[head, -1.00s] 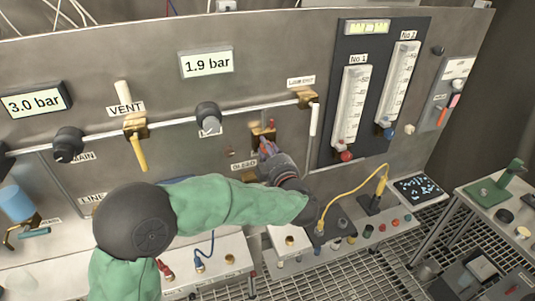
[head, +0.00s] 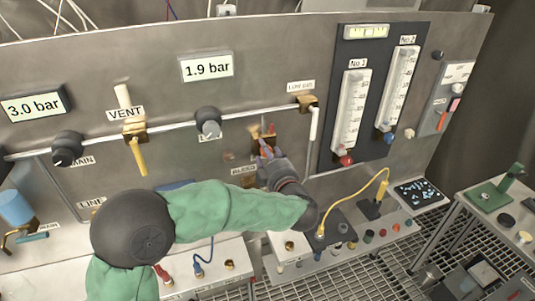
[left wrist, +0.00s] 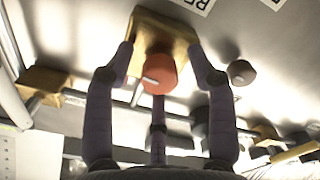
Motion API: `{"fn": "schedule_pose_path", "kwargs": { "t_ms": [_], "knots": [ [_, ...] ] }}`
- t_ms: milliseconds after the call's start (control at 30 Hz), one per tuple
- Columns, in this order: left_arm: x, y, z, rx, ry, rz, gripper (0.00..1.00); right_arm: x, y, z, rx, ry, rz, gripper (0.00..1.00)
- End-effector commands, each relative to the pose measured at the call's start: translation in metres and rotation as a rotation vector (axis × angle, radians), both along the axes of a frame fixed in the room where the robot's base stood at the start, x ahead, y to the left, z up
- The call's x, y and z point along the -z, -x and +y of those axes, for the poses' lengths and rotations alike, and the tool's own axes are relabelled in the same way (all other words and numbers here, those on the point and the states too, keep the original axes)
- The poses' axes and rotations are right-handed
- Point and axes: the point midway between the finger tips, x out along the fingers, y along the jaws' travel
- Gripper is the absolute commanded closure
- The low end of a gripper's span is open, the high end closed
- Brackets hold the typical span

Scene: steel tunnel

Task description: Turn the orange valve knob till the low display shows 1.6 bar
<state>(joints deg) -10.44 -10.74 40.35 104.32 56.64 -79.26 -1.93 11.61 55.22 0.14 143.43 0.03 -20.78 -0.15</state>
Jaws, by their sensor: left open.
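The orange valve knob (left wrist: 160,74) shows in the left wrist view on a brass block (left wrist: 163,32) fixed to the steel panel. A pale mark is on its front. My left gripper (left wrist: 162,57) is open, with one finger on each side of the knob and gaps showing between. In the head view my left gripper (head: 264,143) is at the panel below the pipe, by the BLEED label (head: 244,171), and largely hides the knob. One display (head: 206,67) reads 1.9 bar and another (head: 35,106) reads 3.0 bar. My right gripper is not in view.
A yellow vent lever (head: 138,157) and two black knobs, one at left (head: 67,148) and one nearer (head: 208,122), sit along the pipe. A down pipe (head: 314,140) and gauge tubes (head: 351,112) stand right of the gripper. A yellow cable (head: 352,187) arches over the lower bench.

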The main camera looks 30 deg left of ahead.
Motion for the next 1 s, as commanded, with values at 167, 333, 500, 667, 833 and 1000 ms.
{"fn": "schedule_pose_path", "kwargs": {
  "t_ms": [167,333,500,667,833,1000],
  "knots": [
    [-0.001,0.007,-0.01,0.003,0.0,-0.001,0.44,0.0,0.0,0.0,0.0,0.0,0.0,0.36],
    [-0.001,0.026,-0.033,0.006,-0.001,-0.001,0.44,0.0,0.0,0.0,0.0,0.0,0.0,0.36],
    [0.0,0.049,-0.06,0.007,0.0,0.0,0.44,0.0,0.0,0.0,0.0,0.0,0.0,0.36],
    [0.0,0.065,-0.078,0.004,0.0,0.0,0.44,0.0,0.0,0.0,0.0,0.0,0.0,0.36],
    [0.0,0.075,-0.089,0.002,0.001,0.0,0.44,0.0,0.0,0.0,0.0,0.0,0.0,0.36],
    [0.0,0.078,-0.091,0.0,0.001,0.001,0.44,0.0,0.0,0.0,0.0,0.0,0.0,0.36]
  ]
}}
